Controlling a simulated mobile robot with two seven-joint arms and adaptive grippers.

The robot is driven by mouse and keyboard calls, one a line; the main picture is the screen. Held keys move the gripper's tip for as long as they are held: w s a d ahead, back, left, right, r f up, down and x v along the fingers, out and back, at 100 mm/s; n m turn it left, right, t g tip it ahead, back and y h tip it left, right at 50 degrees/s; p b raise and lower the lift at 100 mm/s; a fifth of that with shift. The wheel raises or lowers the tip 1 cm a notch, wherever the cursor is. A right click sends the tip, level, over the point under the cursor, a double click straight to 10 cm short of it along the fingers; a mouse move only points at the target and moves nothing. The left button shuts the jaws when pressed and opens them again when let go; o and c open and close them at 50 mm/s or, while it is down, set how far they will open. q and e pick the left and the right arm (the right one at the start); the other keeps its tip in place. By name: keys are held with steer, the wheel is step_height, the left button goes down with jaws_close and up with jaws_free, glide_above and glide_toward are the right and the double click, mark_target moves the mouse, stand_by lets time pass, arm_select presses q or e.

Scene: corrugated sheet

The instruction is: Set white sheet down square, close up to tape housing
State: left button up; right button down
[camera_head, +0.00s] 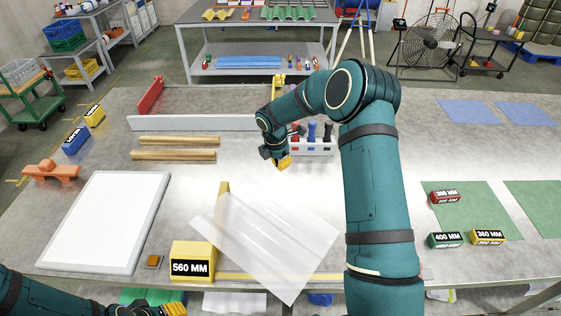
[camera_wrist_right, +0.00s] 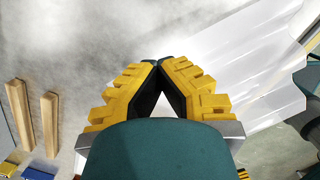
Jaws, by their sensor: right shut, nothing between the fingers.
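The translucent white corrugated sheet (camera_head: 280,235) lies turned at an angle to the table edges, its near corner reaching past the front edge. It also shows at the upper right of the right wrist view (camera_wrist_right: 235,50). The yellow tape housing (camera_head: 193,262), marked 560 MM, stands by the sheet's left side. A yellow strip (camera_head: 320,277) runs right from it, partly under the sheet. My right gripper (camera_head: 283,162) is shut and empty beyond the sheet; its fingertips meet in the wrist view (camera_wrist_right: 160,64). My left gripper (camera_head: 174,309) is at the bottom edge, mostly cut off.
A white framed board (camera_head: 108,220) lies at left. Wooden bars (camera_head: 175,148), a white rail (camera_head: 190,122) and a tool tray (camera_head: 312,148) sit farther back. Small labelled blocks (camera_head: 446,240) and green sheets (camera_head: 470,208) are at right. The table between bars and sheet is clear.

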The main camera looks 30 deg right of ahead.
step_height(320, 180, down, 6)
steer(key=a+b, duration=0.1)
steer(key=b, duration=0.2)
steer(key=shift+w+f+b, duration=0.2)
steer(key=shift+w+b, duration=0.1)
stand_by(0.5)
stand_by(0.4)
steer(key=c, duration=1.4)
jaws_free()
steer(key=shift+o, duration=0.2)
step_height(320, 180, up, 12)
steer(key=a, duration=0.2)
steer(key=shift+s, duration=0.1)
